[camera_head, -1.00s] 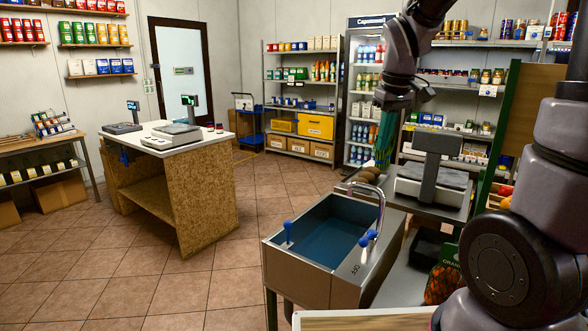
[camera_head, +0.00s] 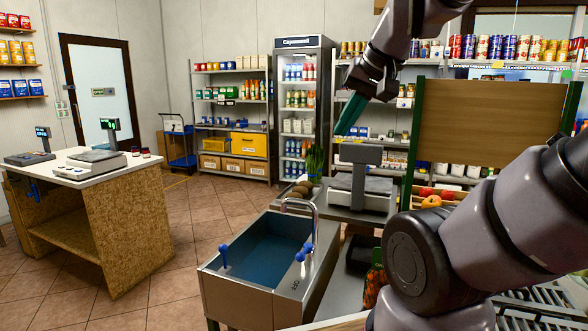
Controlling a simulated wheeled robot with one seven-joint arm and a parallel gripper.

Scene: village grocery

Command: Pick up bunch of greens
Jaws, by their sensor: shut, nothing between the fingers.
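The bunch of greens (camera_head: 315,158) is a small tuft of upright green leaves on the metal counter, just left of the weighing scale and behind some round brown produce. My gripper (camera_head: 341,131) hangs above and to the right of the greens, tilted down to the left, with its teal fingers shut and nothing held. The fingertips appear apart from the leaves, though the depth between them is hard to judge.
The scale (camera_head: 361,185) with its raised display stands beside the greens. A sink (camera_head: 262,250) with a curved tap is in front. Brown round produce (camera_head: 299,189) lies by the greens. A wooden-backed stand (camera_head: 490,125) with fruit is at right.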

